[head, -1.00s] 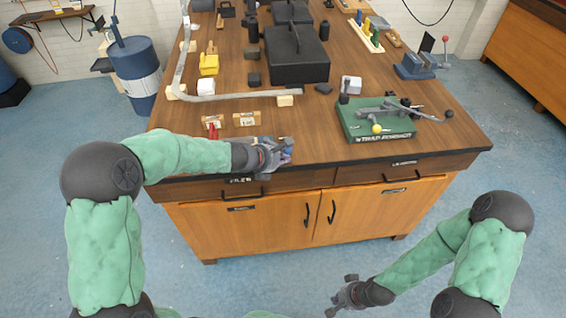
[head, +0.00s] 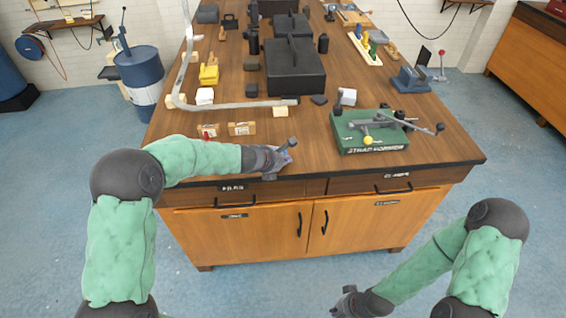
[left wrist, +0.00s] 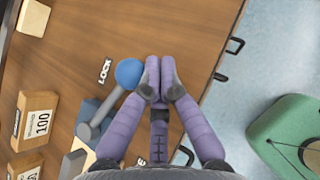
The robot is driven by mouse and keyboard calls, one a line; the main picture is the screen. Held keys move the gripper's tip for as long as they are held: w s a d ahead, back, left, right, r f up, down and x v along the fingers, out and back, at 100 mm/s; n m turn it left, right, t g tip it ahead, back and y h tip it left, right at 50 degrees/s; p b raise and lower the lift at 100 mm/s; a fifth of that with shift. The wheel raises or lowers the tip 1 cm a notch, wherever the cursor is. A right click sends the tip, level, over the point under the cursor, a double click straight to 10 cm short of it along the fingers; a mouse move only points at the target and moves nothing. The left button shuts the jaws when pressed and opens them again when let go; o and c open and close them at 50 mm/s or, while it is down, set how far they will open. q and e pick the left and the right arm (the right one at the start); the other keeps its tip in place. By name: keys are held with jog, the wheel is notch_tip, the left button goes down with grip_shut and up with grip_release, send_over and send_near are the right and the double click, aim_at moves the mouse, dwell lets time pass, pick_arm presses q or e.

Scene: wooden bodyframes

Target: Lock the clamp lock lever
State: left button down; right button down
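The clamp lock lever shows in the left wrist view as a grey rod with a blue ball knob (left wrist: 129,73). It rises from a blue clamp base (left wrist: 88,108) near the table edge, beside a white LOCK label (left wrist: 104,70) printed on the wood. My left gripper (left wrist: 158,82) has its purple fingers together, just right of the knob; whether they touch it is unclear. In the head view my left gripper (head: 284,158) is over the front table edge and hides most of the clamp. My right gripper (head: 346,301) hangs low in front of the cabinet, its fingers too small to judge.
Wooden blocks (head: 242,128) lie behind my left gripper. A bent grey tube (head: 230,105) runs behind them. A green strap former (head: 368,135) stands at the right of the table (head: 440,150). Black boxes (head: 294,72) stand further back. Table space between clamp and strap former is clear.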

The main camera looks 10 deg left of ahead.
pick_arm(q)
jog(key=shift+w+d, duration=0.1)
jog(key=shift+w, duration=0.45)
jog(key=shift+r, duration=0.1)
dwell(1.3)
jog(key=v, duration=1.1)
jog(key=shift+s+r, duration=0.25)
jog(key=shift+s, duration=0.05)
jog(key=s+d+f+m+g+y, duration=0.15)
jog(key=s+f+m, duration=0.25)
jog(key=f, duration=0.4)
jog(key=s+f+m+g, duration=0.2)
jog(key=s+f+m, duration=0.2)
jog(key=f, duration=0.3)
jog(key=s+d+f+m+g, duration=0.1)
jog(key=s+f+m+g, duration=0.2)
jog(key=f, duration=0.5)
jog(key=s+d+f+m+g, duration=0.1)
jog(key=s+d+f+m, duration=0.2)
jog(key=s+f+m, duration=0.3)
jog(key=s+d+f+m+g, duration=0.1)
jog(key=s+d+f+m, duration=0.3)
jog(key=s+m, duration=0.7)
notch_tip(320, 180, down, 2)
jog(key=shift+s+h, duration=0.2)
jog(key=shift+h, duration=0.15)
